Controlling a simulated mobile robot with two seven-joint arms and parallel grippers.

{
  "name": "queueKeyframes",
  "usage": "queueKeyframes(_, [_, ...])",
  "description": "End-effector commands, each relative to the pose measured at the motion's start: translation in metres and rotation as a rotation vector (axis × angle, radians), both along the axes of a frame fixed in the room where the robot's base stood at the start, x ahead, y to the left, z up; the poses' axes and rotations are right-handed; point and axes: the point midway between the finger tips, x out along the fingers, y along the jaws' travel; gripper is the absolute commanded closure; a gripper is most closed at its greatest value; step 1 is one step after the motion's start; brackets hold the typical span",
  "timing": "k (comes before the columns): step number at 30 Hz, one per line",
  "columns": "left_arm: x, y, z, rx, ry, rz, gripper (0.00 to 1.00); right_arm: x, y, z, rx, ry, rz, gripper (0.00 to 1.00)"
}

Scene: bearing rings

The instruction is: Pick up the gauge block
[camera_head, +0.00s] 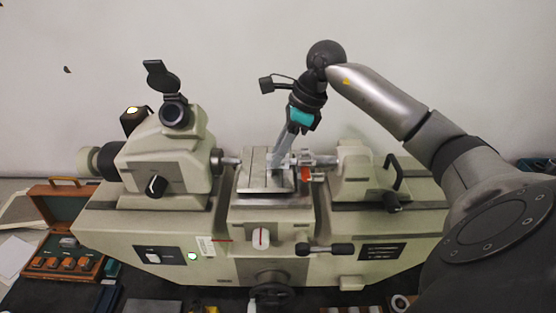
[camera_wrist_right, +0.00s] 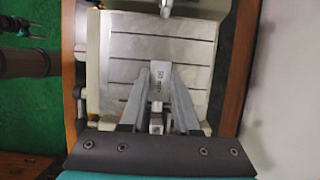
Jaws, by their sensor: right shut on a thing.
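The gauge block (camera_wrist_right: 160,73) is a small bright metal block with dark markings on its face. It shows between the finger ends of my right gripper (camera_wrist_right: 160,88) in the right wrist view. The gripper is shut on it, with both grey fingers at its sides. In the head view my right gripper (camera_head: 276,164) reaches down to the slotted metal stage (camera_head: 256,183) at the middle of the measuring machine. The block is too small to make out there. I cannot tell whether it still touches the stage. My left gripper is not in view.
The machine's left head (camera_head: 165,165) and right tailstock (camera_head: 365,172) flank the stage, with spindles pointing inward. A wooden case (camera_head: 68,205) with several orange-and-metal pieces stands at the left. Small items lie along the front edge. The space above the stage is open.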

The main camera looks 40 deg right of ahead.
Motion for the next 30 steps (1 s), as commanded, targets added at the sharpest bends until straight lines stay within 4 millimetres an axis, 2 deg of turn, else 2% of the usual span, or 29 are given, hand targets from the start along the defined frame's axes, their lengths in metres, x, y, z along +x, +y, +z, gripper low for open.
queueKeyframes(1, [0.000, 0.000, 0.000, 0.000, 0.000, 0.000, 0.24, 0.000, 0.000, 0.000, 0.000, 0.000, 0.000, 0.84])
queueKeyframes(5, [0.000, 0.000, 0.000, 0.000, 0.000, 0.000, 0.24, 0.000, 0.000, 0.000, -0.001, -0.001, 0.000, 0.99])
queueKeyframes(6, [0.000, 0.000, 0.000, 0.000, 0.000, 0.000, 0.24, 0.000, 0.000, 0.000, -0.001, -0.001, 0.000, 1.00])
queueKeyframes(23, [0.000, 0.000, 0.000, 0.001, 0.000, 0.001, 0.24, 0.000, 0.000, 0.001, 0.000, -0.003, -0.001, 1.00])
queueKeyframes(30, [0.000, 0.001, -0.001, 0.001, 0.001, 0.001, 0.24, 0.001, -0.001, 0.012, -0.001, -0.005, 0.000, 1.00])
